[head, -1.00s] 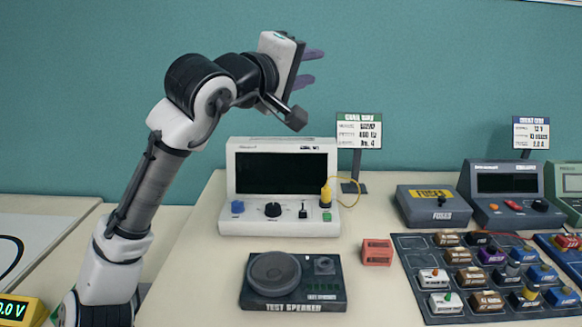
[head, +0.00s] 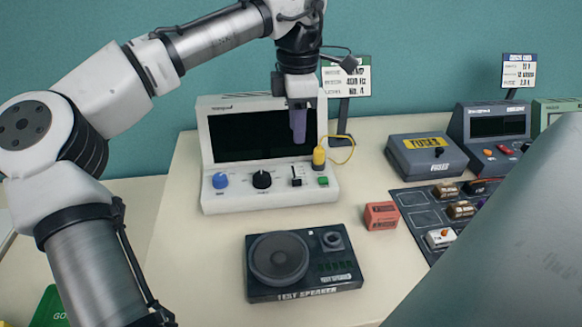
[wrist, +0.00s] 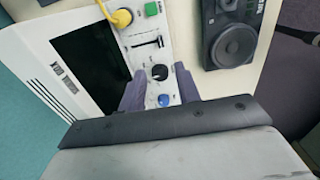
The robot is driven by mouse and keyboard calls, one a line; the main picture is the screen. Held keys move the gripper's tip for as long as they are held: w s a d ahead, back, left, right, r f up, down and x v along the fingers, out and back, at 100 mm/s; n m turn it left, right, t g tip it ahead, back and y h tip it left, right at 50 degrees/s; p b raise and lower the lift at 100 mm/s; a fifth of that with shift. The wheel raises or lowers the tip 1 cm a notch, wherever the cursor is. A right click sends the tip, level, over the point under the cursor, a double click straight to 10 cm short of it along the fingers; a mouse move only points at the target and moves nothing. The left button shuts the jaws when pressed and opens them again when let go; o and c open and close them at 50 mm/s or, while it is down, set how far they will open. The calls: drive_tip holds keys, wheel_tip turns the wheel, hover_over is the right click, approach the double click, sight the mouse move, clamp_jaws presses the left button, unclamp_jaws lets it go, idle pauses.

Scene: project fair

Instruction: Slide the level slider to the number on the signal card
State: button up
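The level slider, a small black handle (head: 297,180) on a white plate, sits on the sloped front panel of a white instrument (head: 215,199) with a dark screen. The slider also shows in the wrist view (wrist: 158,42), beyond my fingers. The signal card (head: 357,81) stands behind the instrument at right, partly hidden by my arm; its small last line seems to end in 4. My gripper (head: 299,127) points down in front of the screen, above the panel. In the wrist view my gripper (wrist: 160,78) is open and empty, its purple-grey fingers either side of the black knob (wrist: 159,73).
The test speaker (head: 327,282) lies in front. A grey surface blocks the lower right.

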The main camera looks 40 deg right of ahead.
sight(297, 179)
wheel_tip(297, 179, down, 13)
drive_tip(key=shift+r+p, duration=0.2)
drive_tip(key=shift+p, duration=0.55)
drive_tip(key=shift+c, duration=0.4)
clamp_jaws()
